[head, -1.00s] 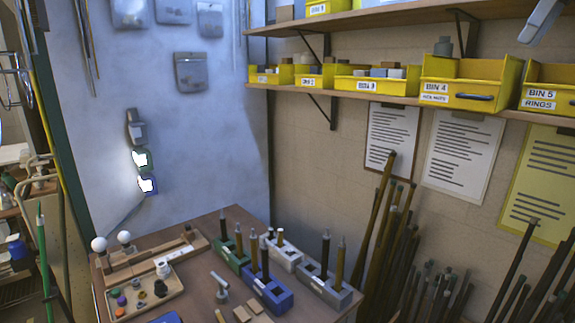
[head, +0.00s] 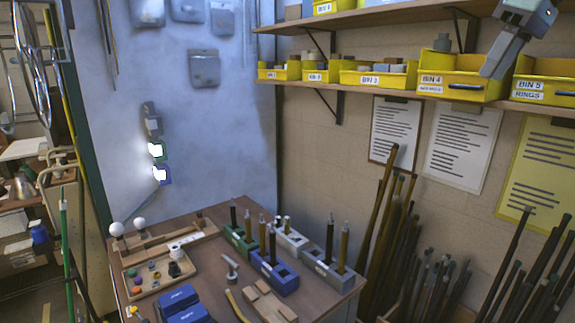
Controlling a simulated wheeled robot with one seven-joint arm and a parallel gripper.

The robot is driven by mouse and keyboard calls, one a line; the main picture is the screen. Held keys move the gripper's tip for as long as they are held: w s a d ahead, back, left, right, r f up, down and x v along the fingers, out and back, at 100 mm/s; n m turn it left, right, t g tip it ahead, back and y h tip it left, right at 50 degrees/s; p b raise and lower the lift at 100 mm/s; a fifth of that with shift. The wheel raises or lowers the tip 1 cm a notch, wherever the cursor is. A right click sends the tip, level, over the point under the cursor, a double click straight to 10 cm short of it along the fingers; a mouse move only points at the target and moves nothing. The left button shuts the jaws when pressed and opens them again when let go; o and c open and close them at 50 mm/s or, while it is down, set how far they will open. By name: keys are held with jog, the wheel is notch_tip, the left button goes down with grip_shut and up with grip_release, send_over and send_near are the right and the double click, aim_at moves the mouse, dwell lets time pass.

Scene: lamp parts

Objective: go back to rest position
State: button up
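My gripper (head: 497,62) shows at the upper right as a grey shape in front of the shelf bins, between bin 4 and bin 5. Its fingers are not clear enough to tell open from shut, and I see nothing held in it. It is well above and to the right of the wooden table (head: 213,282). On the table stand a green block (head: 236,240), a blue block (head: 275,275), a white block (head: 291,240) and a grey block (head: 327,270), with upright dark and brass rods. Two white bulbs (head: 128,228) stand at the left.
Shelves with yellow bins (head: 450,82) run along the right wall. Long rods (head: 400,235) lean below them. A tray (head: 160,284) of small coloured parts, blue cases (head: 181,303) and a wooden piece (head: 268,300) lie on the table. Open air lies above the table.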

jog(key=s+a+f+g+b, duration=0.15)
jog(key=s+a+f, duration=0.25)
jog(key=a+f, duration=0.6)
jog(key=s+a+f+g+b, duration=0.15)
jog(key=s+a+f, duration=0.35)
jog(key=a+f, duration=0.55)
jog(key=s+a+f+n+h+b, duration=0.1)
jog(key=s+f+h+b, duration=0.1)
jog(key=s+f, duration=1.7)
jog(key=shift+a+f+b, duration=0.2)
jog(key=shift+f+b, duration=0.55)
jog(key=shift+b, duration=0.1)
